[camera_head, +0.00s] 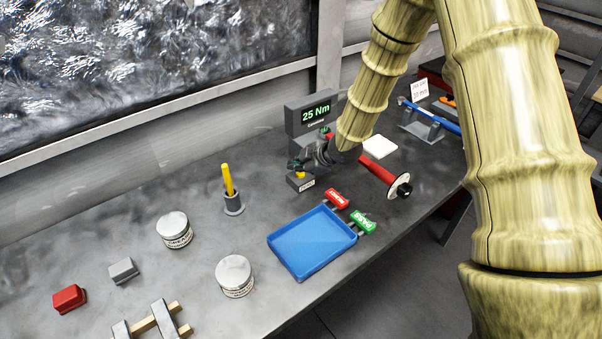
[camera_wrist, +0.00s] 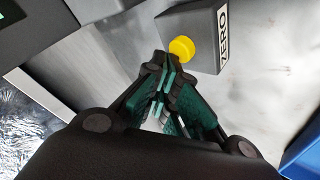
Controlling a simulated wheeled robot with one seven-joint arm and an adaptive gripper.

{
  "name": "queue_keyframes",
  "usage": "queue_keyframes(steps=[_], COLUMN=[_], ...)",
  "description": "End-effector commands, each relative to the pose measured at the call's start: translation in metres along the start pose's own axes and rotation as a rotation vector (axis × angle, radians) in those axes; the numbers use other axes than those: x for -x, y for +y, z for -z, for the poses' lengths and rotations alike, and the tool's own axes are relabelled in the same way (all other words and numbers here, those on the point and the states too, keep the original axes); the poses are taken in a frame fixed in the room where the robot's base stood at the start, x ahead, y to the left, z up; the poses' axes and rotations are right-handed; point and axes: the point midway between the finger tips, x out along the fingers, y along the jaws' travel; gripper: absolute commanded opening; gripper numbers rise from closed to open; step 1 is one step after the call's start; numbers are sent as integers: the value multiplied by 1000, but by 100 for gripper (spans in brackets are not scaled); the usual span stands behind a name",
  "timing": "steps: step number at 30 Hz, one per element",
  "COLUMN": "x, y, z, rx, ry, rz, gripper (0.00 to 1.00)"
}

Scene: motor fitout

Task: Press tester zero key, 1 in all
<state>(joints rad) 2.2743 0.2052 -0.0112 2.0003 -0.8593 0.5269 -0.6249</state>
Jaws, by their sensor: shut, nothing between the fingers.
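The tester (camera_head: 303,118) is a dark grey unit with a green "25 Nm" readout, standing at the back of the bench. In front of it sits a small dark box with a ZERO label (camera_wrist: 223,35) and a round yellow key (camera_wrist: 181,49). The box (camera_head: 300,183) and a bit of the yellow key (camera_head: 299,174) also show in the head view. My gripper (camera_wrist: 165,75) is shut and empty, its tips close beside the yellow key in the wrist view. Whether they touch it I cannot tell. In the head view my gripper (camera_head: 297,165) is just above the box.
A blue tray (camera_head: 312,243) with red and green tags lies in front. A red-handled tool (camera_head: 379,173) and a white pad (camera_head: 380,146) lie to the right. A yellow rod in a holder (camera_head: 233,203) and two round tins (camera_head: 174,229) stand to the left.

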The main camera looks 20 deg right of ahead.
Motion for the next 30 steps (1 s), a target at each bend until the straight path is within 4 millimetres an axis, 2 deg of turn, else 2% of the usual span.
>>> queue_keyframes(steps=[30], x=[-7], y=[-5], z=[-5], rx=[0], ry=[0], rz=[0], gripper=[0])
